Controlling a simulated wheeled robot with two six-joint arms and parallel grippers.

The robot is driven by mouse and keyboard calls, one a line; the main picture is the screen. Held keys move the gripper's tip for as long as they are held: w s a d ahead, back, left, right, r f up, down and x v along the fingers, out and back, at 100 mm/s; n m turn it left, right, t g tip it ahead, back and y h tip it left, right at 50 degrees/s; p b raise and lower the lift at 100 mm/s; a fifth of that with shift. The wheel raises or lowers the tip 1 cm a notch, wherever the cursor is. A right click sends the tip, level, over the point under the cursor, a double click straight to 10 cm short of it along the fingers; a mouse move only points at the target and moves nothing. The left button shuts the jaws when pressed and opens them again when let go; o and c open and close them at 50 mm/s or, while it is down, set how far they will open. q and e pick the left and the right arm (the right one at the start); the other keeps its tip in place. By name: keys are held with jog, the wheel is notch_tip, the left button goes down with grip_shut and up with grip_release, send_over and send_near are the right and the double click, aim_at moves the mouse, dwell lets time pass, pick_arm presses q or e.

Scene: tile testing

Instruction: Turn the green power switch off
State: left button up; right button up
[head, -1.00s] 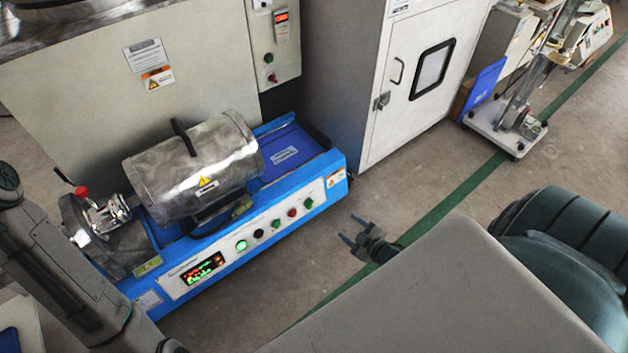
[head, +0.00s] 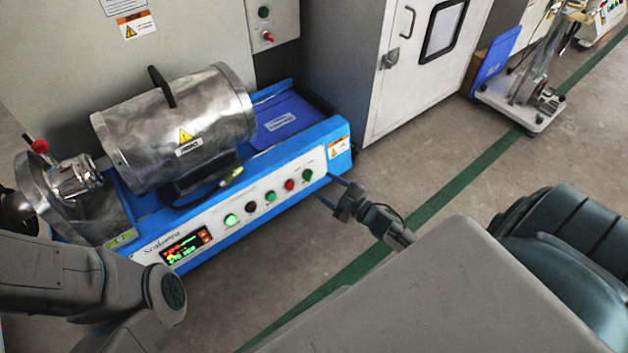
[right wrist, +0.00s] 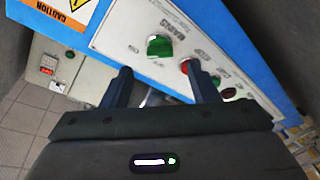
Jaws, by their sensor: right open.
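The green power switch (head: 308,175) is a green knob at the right end of the white control panel (head: 218,222) on the blue machine. In the right wrist view the green knob (right wrist: 159,46) shows large, just beyond and between the fingertips. My right gripper (head: 328,190) is open and empty, its two fingers pointing at the panel just right of the knob in the head view. In the right wrist view the gripper (right wrist: 159,70) shows no contact with the knob. My left arm is at the left; its gripper is not visible.
A lit display (head: 186,246) is at the panel's left end. Open floor (head: 400,165) lies to the right.

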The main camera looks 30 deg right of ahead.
aim_at(311, 178)
jog(key=b+x, duration=0.1)
jog(key=x, duration=0.4)
jog(key=shift+w+a+b, duration=0.1)
jog(key=shift+w+b, duration=0.15)
jog(key=shift+b, duration=0.05)
jog(key=c, duration=1)
